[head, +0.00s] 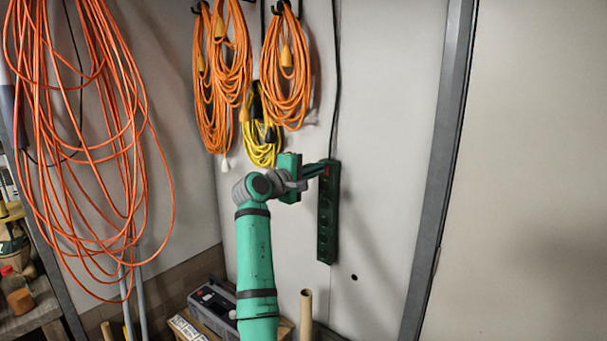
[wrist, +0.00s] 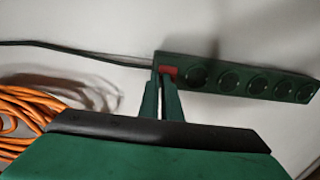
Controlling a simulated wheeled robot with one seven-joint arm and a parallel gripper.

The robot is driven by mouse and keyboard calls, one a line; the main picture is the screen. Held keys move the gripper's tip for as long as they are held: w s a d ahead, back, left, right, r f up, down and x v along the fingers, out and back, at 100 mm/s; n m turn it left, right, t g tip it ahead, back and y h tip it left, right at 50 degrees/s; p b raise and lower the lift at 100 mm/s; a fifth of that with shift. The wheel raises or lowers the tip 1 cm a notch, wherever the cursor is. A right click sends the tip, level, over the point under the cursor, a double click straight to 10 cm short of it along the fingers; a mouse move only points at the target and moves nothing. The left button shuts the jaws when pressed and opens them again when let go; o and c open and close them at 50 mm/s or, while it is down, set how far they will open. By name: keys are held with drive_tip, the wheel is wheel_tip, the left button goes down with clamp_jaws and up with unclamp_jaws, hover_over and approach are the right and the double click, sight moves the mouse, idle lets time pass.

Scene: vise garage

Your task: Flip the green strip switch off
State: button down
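The green power strip (head: 327,225) is mounted upright on the white wall, with a row of round sockets. Its small red switch (head: 327,170) is at the top end. In the wrist view the strip (wrist: 240,82) runs across the upper right, with the red switch (wrist: 169,71) at its left end. My gripper (head: 322,168) reaches the top of the strip from the left. In the wrist view its fingertips (wrist: 166,77) are close together at the switch and partly cover it. Nothing is seen between them. I cannot tell whether they touch the switch or which way it is tilted.
Orange cable coils (head: 285,70) and a yellow coil (head: 262,130) hang on the wall above left of the strip. A large orange cable (head: 85,150) hangs at the far left. A grey metal post (head: 437,180) stands right of the strip, with bare wall between.

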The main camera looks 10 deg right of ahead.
drive_tip(key=v, duration=1.4)
drive_tip(key=shift+r, duration=0.2)
